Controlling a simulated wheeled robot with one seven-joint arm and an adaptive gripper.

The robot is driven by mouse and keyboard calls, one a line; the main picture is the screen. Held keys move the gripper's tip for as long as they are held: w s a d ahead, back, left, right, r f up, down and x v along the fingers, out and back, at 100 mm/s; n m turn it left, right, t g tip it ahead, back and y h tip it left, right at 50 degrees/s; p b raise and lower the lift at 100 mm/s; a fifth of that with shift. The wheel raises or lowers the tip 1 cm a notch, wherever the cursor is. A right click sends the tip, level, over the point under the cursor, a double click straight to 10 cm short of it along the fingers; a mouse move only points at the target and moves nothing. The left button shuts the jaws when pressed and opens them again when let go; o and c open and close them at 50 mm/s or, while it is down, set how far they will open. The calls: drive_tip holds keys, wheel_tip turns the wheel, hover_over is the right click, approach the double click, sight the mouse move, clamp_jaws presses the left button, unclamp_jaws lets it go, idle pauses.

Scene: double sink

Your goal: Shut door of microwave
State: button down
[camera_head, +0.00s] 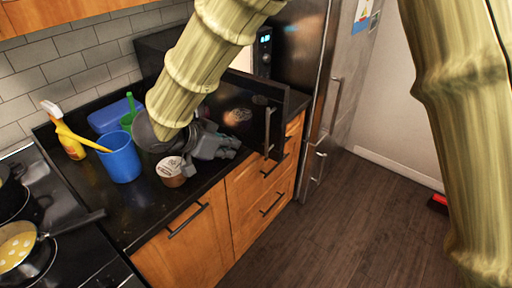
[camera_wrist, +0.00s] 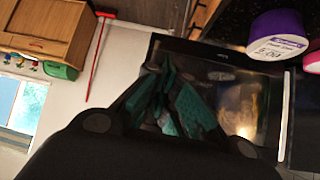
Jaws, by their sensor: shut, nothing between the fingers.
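The black microwave (camera_head: 160,50) stands at the back of the dark counter, partly hidden behind my arm. Its lit display (camera_head: 264,40) shows at the right. The dark door (camera_head: 240,112) stands open, out over the counter, with a bar handle (camera_head: 268,130). My gripper (camera_head: 226,150) is shut and empty, low over the counter to the left of the handle. In the wrist view its teal-padded fingers (camera_wrist: 178,108) lie in front of a dark glossy panel with a reflection (camera_wrist: 242,105), which looks like the door. I cannot tell whether they touch it.
A small brown tub (camera_head: 172,171) sits just left of my gripper. A blue cup (camera_head: 121,157), a spray bottle (camera_head: 66,137) and a stove pan (camera_head: 18,246) are farther left. The steel fridge (camera_head: 305,65) stands right of the counter.

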drive_tip(key=w+d+r+p+x, duration=0.1)
drive_tip(key=p+x, duration=0.2)
drive_tip(key=x, duration=0.7)
drive_tip(key=shift+w+d+r, duration=0.2)
drive_tip(key=shift+d, duration=0.1)
drive_tip(key=shift+d+p, duration=0.1)
drive_tip(key=shift+p, duration=0.2)
